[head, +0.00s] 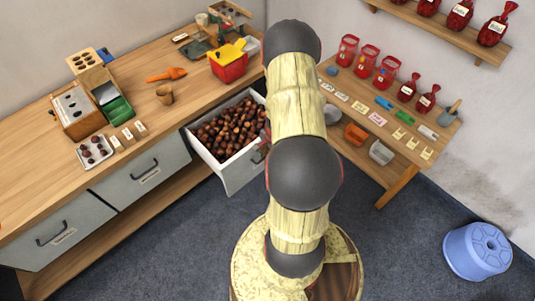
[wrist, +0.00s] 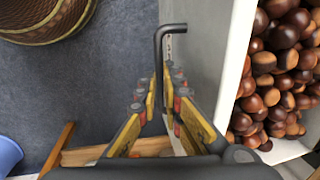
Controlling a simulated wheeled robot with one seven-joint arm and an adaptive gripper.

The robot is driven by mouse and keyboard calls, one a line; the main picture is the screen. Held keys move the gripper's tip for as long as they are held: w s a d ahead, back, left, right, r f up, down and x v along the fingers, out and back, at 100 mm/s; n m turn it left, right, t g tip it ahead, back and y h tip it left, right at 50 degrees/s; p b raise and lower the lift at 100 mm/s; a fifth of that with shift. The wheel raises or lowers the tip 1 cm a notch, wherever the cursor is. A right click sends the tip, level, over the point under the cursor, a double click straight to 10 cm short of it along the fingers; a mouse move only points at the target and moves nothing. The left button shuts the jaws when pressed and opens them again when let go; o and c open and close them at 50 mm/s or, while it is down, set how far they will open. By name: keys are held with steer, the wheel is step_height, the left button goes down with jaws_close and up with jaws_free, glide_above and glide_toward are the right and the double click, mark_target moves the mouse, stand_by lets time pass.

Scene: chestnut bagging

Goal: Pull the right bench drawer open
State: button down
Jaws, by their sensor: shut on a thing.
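The right bench drawer (head: 240,175) stands pulled out from the bench in the head view, full of brown chestnuts (head: 232,128). Its pale front (wrist: 205,60) runs down the middle of the wrist view, with the chestnuts (wrist: 285,70) to the right. The dark bar handle (wrist: 167,29) passes between the fingers of my gripper (wrist: 162,78), which is shut on it. My arm hides the gripper and part of the drawer's right side in the head view.
Two closed grey drawers, the middle one (head: 140,180) and the left one (head: 55,235), sit left of it. A side table (head: 400,172) stands at right.

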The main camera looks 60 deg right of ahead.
steer(key=c, duration=2.2)
jaws_free()
steer(key=shift+r, duration=0.1)
step_height(320, 180, up, 12)
steer(key=s, duration=0.2)
steer(key=shift+a+f, duration=0.25)
steer(key=shift+s, duration=0.1)
